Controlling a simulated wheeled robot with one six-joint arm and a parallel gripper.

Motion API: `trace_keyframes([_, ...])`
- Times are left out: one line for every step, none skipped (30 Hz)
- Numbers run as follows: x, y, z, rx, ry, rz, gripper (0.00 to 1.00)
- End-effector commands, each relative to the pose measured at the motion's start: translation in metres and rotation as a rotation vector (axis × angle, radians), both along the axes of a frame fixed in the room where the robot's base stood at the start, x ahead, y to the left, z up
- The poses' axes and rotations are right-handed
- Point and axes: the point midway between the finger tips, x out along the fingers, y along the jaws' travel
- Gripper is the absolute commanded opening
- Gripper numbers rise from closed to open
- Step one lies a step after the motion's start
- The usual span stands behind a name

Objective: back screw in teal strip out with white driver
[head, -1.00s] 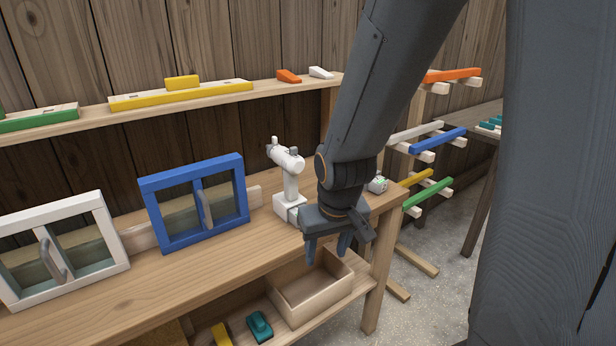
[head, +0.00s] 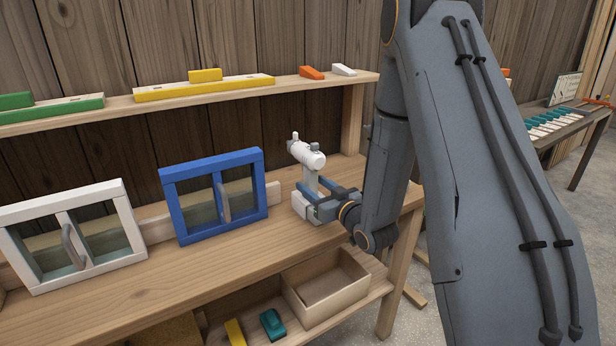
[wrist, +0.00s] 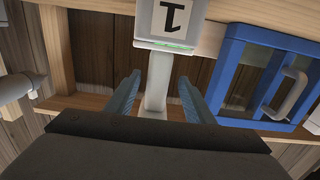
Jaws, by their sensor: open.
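The white driver (head: 307,154) stands upright on the workbench, its barrel on top and a white block at its foot. In the wrist view its pale handle (wrist: 157,85) runs between my fingers, with the block and its green light (wrist: 168,45) above. My gripper (head: 325,197) is open and level, a finger on each side of the handle. In the wrist view my gripper (wrist: 160,92) shows a gap beside the handle. Teal and white pieces (head: 548,125) lie on the far right table; I cannot make out a teal strip or its back screw.
A blue framed window (head: 212,198) and a white one (head: 75,238) stand left of the driver. A shelf (head: 300,87) with coloured blocks runs behind. An open wooden box (head: 325,285) and a teal block (head: 273,324) sit below. The bench front is clear.

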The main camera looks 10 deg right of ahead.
Motion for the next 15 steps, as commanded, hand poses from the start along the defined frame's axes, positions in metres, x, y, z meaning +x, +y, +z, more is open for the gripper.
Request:
trace_keyframes([0.0,0.0,0.0,0.006,-0.014,0.003,0.48])
trace_keyframes([0.001,0.0,0.0,0.008,-0.019,0.005,0.48])
trace_keyframes([0.003,0.001,0.001,0.01,-0.026,0.007,0.48])
trace_keyframes([0.005,0.002,0.002,0.012,-0.03,0.008,0.48])
trace_keyframes([0.007,0.003,0.003,0.012,-0.031,0.009,0.48])
trace_keyframes([0.011,0.004,0.003,0.012,-0.031,0.01,0.48])
trace_keyframes([0.014,0.005,0.003,0.012,-0.031,0.01,0.48])
trace_keyframes([0.017,0.006,0.003,0.012,-0.031,0.01,0.48])
trace_keyframes([0.021,0.007,0.003,0.013,-0.031,0.01,0.48])
trace_keyframes([0.024,0.008,0.003,0.013,-0.031,0.009,0.48])
trace_keyframes([0.026,0.008,0.003,0.013,-0.031,0.009,0.48])
trace_keyframes([0.03,0.009,0.002,0.013,-0.03,0.009,0.48])
trace_keyframes([0.033,0.01,0.002,0.012,-0.029,0.009,0.48])
trace_keyframes([0.036,0.011,0.002,0.012,-0.029,0.009,0.48])
trace_keyframes([0.041,0.012,0.002,0.012,-0.029,0.009,0.48])
